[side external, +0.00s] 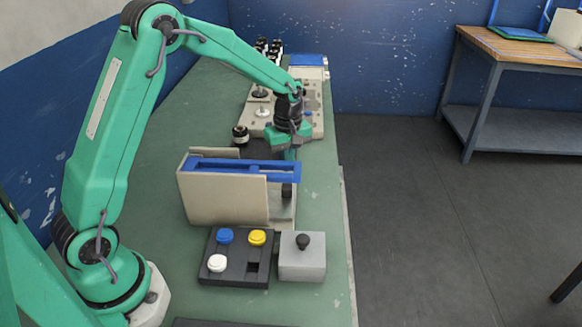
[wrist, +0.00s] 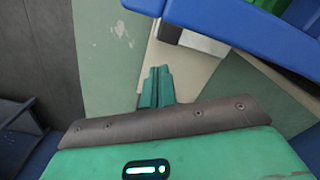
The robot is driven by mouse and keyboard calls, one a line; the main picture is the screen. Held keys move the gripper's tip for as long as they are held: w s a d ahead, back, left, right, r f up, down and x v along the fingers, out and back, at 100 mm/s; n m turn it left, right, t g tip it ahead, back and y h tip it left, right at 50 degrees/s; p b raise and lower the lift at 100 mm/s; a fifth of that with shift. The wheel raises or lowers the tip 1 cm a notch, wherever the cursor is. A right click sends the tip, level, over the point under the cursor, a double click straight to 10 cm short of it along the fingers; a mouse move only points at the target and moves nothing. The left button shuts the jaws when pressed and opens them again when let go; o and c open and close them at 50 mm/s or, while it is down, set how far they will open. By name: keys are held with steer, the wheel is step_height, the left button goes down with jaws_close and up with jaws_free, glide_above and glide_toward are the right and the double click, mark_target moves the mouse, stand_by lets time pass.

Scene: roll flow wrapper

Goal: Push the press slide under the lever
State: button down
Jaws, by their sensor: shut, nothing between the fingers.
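The press is a beige housing (side external: 222,198) on the green table, with a blue bar that looks like the lever (side external: 245,168) along its top. A pale plate with a dark block (side external: 287,191) shows under the bar's right end; I cannot tell for sure which part is the slide. My gripper (side external: 290,155) points down just behind the bar's right end, its fingertips partly hidden. In the wrist view, my shut, empty fingers (wrist: 157,85) are over or beside a beige plate (wrist: 185,68), with the blue lever (wrist: 250,35) to the upper right. Contact cannot be told.
A black box (side external: 235,270) with blue, yellow and white buttons and a grey box (side external: 302,262) with a black knob stand in front of the press. A small dark jar (side external: 240,136) and a beige machine (side external: 258,118) stand behind. The table's right strip is clear.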

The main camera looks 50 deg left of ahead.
step_height(320, 180, up, 4)
steer(key=shift+f, duration=0.15)
stand_by(0.4)
steer(key=s+d+r+m+t, duration=0.3)
steer(key=s+r+m, duration=0.4)
steer(key=s+r, duration=0.5)
steer(key=s+d+r+m+t, duration=0.1)
steer(key=s+m, duration=0.3)
steer(key=s, duration=0.2)
steer(key=s+d+m+t, duration=0.1)
steer(key=s+m, duration=0.3)
steer(key=s, duration=0.3)
steer(key=shift+s+r+t, duration=0.25)
steer(key=shift+r+t, duration=0.05)
steer(key=shift+r, duration=0.1)
